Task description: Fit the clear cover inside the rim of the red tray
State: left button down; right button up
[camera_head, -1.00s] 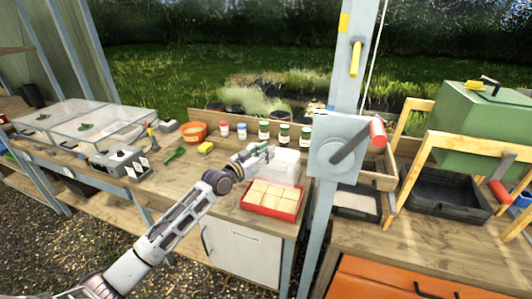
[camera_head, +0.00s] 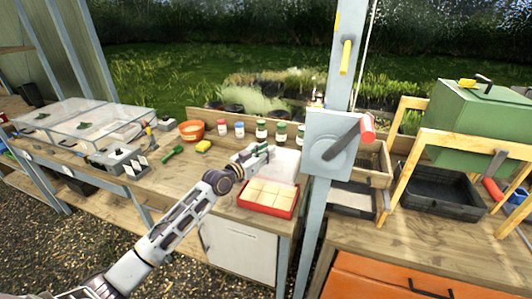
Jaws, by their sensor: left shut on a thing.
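The red tray (camera_head: 264,209) sits near the front edge of the wooden bench and holds several pale square blocks. The clear cover (camera_head: 287,162) shows as a whitish see-through panel just behind and above the tray's back part. My left gripper (camera_head: 265,153) is shut on the cover at its left upper side. The cover looks tilted, and its lower edge is hard to make out against the tray's back rim. The fingertips are small and partly blend with the cover. My right gripper is out of view.
Several capped jars (camera_head: 261,130) stand behind the cover. An orange bowl (camera_head: 192,131), a yellow sponge (camera_head: 203,146) and a green tool (camera_head: 172,155) lie to the left. A grey post with a crank box (camera_head: 330,150) stands close on the right.

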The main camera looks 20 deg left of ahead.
pick_arm(q)
jog(key=shift+f, duration=0.3)
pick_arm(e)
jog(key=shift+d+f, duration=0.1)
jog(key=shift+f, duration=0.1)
pick_arm(q)
jog(key=shift+f+b, duration=1.45)
jog(key=shift+f, duration=0.1)
notch_tip(320, 180, down, 5)
jog(key=b, duration=0.4)
jog(key=shift+r, duration=0.1)
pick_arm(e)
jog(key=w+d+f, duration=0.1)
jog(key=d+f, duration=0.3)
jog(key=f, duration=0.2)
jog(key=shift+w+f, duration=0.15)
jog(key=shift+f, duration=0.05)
